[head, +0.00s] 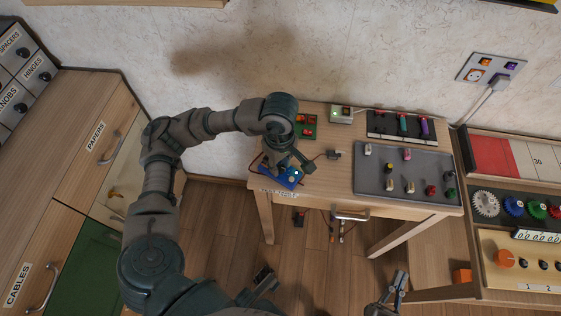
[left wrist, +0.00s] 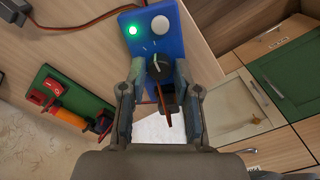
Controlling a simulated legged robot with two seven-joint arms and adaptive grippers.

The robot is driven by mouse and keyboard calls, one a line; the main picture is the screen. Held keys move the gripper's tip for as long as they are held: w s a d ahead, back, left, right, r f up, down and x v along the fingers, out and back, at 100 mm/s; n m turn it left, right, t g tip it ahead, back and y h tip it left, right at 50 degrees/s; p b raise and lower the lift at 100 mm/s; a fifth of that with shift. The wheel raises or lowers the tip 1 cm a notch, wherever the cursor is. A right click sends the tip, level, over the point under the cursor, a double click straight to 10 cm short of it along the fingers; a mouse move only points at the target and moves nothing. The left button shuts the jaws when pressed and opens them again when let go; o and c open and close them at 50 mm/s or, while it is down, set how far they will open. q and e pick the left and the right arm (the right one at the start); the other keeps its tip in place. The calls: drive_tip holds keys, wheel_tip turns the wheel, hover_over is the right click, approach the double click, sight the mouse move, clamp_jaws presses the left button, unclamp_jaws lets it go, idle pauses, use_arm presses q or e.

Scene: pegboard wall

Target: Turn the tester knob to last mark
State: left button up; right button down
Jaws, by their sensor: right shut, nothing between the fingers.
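The blue tester (head: 292,181) lies at the left front of the small wooden table in the head view. My right gripper (head: 396,285) is shut and empty at the bottom right of the head view.
A green switch board (head: 305,127), a small white box (head: 341,115), and a grey board with several small parts (head: 400,185) share the table (head: 335,202). Red and dark leads run beside the tester. Cabinets stand left; a gear bench (head: 520,265) stands right.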

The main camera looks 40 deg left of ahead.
sight(279, 165)
use_arm(q)
drive_tip(key=shift+a+f, duration=0.1)
drive_tip(key=shift+a, duration=0.45)
wheel_tip(279, 165, up, 12)
use_arm(e)
drive_tip(key=shift+s+a+r, duration=0.1)
drive_tip(key=shift+a+r, duration=0.05)
drive_tip(key=shift+a, duration=0.2)
use_arm(q)
drive_tip(key=shift+d, duration=0.25)
use_arm(e)
drive_tip(key=shift+d, duration=0.1)
